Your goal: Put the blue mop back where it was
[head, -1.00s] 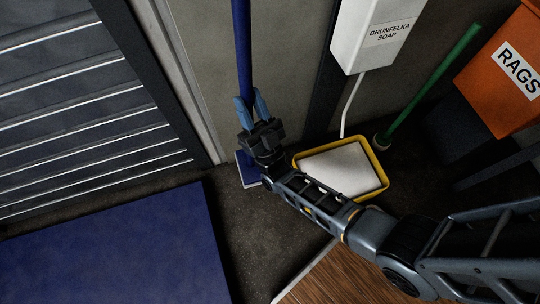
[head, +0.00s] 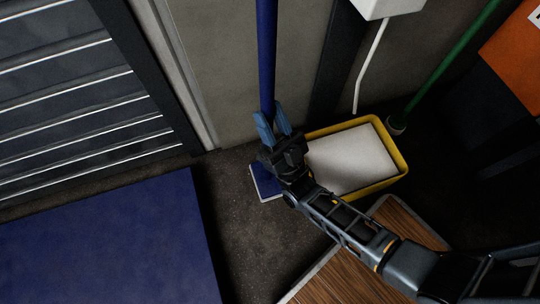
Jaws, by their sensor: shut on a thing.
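The blue mop (head: 267,55) stands close to upright near the wall, its handle running up out of the top of the head view. Its flat head (head: 265,182), blue with a pale edge, is low at the floor, left of the yellow tray; I cannot tell whether it touches the floor. My gripper (head: 272,122) is shut on the lower part of the mop's handle. My gripper and arm hide the right part of the mop head.
A yellow tray (head: 401,158) with a whitish filling stands right of the mop. A green pole (head: 451,64) leans behind it, and a white dispenser (head: 388,6) hangs above. A blue block (head: 110,240) is at lower left, beside a slatted shutter (head: 80,90). Dark floor (head: 235,220) lies open between.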

